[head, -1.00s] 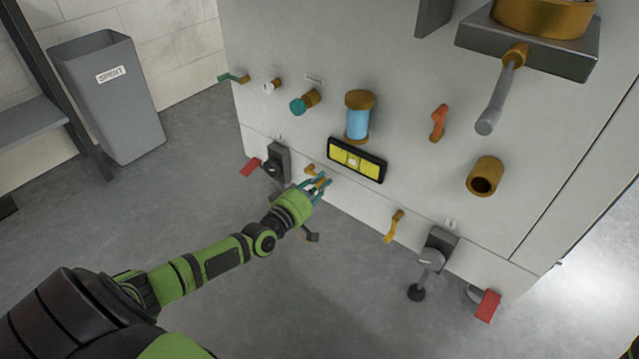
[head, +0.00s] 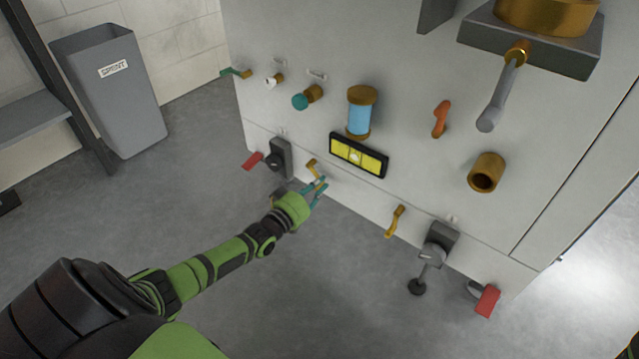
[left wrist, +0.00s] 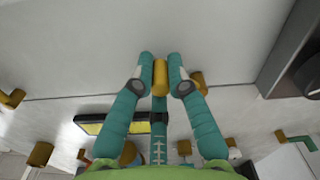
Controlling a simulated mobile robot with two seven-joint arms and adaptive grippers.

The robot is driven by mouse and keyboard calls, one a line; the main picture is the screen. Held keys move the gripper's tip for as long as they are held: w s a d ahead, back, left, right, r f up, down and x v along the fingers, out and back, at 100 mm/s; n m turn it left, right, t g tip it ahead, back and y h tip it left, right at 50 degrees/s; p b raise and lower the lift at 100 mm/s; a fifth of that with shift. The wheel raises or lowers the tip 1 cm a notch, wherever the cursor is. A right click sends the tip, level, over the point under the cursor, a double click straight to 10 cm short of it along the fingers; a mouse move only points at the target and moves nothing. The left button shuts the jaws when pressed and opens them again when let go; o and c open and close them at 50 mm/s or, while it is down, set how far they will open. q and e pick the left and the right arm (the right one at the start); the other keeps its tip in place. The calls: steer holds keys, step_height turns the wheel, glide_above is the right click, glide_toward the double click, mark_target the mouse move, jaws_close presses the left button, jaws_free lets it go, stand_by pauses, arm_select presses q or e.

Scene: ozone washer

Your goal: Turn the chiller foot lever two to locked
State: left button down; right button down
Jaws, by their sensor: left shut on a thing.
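A small brass-yellow lever (head: 311,168) sits low on the front of the big grey cabinet, below the yellow-faced level. My left gripper (head: 319,187) is at its handle. In the left wrist view the teal fingers (left wrist: 160,77) close on both sides of the yellow lever handle (left wrist: 160,74). The lever's mount (left wrist: 198,79) shows just right of the fingers. A second yellow lever (head: 395,221) hangs slanted downward farther right on the cabinet, apart from the gripper. No label beside the held lever is readable. My right gripper is not in view.
The yellow-faced level (head: 357,156) is just above the gripper. A grey box with a dark knob (head: 280,158) and red pedal (head: 252,160) is to the left. A grey clamp (head: 438,247) and red pedal (head: 487,301) are to the right. The floor in front is open.

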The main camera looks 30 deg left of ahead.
arm_select(q)
steer(key=shift+w+a+f+m+b, duration=0.25)
steer(key=shift+a+m, duration=0.45)
steer(key=shift+m, duration=0.9)
steer(key=shift+s+a+f+m, duration=0.15)
steer(key=shift+a+f+m, duration=0.4)
steer(key=shift+m, duration=1.05)
steer(key=shift+w+a+f+m+b, duration=0.15)
steer(key=shift+a+m, duration=0.7)
steer(key=shift+m, duration=0.75)
steer(key=shift+a, duration=0.1)
steer(key=c, duration=1.2)
jaws_free()
steer(key=shift+s, duration=0.1)
steer(key=s, duration=0.8)
steer(key=s+a, duration=0.1)
steer(key=s, duration=0.3)
